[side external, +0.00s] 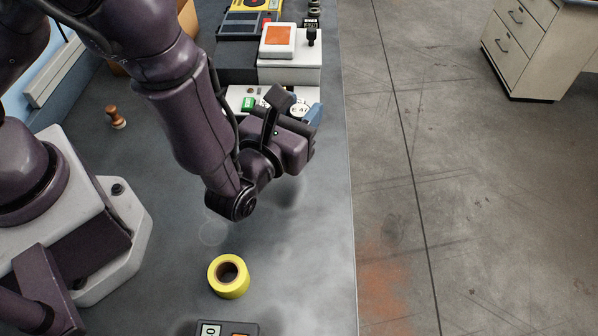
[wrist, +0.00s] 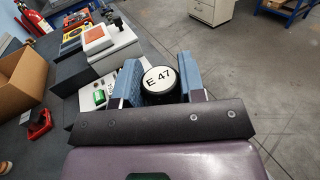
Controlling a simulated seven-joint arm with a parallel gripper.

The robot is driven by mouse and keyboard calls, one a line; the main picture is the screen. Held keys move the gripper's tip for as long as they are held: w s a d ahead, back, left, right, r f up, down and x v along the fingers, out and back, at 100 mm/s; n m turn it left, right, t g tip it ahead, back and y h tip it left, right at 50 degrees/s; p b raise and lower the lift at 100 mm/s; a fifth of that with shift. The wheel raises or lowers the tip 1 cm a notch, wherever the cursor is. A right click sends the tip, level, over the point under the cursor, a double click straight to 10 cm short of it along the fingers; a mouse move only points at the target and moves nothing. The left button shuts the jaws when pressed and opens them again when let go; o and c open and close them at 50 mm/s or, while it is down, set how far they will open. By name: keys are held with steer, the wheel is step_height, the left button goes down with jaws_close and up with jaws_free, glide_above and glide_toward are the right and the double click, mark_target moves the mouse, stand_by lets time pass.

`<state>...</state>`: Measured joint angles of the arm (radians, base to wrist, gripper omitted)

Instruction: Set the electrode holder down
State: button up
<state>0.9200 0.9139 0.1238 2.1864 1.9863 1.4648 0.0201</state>
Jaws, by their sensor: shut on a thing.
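The electrode holder (side external: 299,108) shows a round white end face marked E 47 in a black rim. In the wrist view the electrode holder (wrist: 160,79) sits between two blue finger pads, with its labelled end facing the camera. My gripper (wrist: 159,77) is shut on it. In the side view my gripper (side external: 305,114) is over the bench, close to the white panel with the green button. The rest of the holder is hidden by the fingers and wrist. The gap beneath it cannot be made out.
The white panel (side external: 236,97) and a grey box with an orange-topped white unit (side external: 278,40) stand at the back of the bench. A yellow tape roll (side external: 229,285) lies in front. A wooden-handled stamp (side external: 116,118) stands at left. The bench edge (side external: 350,200) runs along the right.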

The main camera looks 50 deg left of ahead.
steer(key=shift+a+f, duration=0.1)
steer(key=shift+f, duration=3.65)
steer(key=shift+f, duration=0.15)
steer(key=o, duration=1.1)
steer(key=shift+c, duration=0.2)
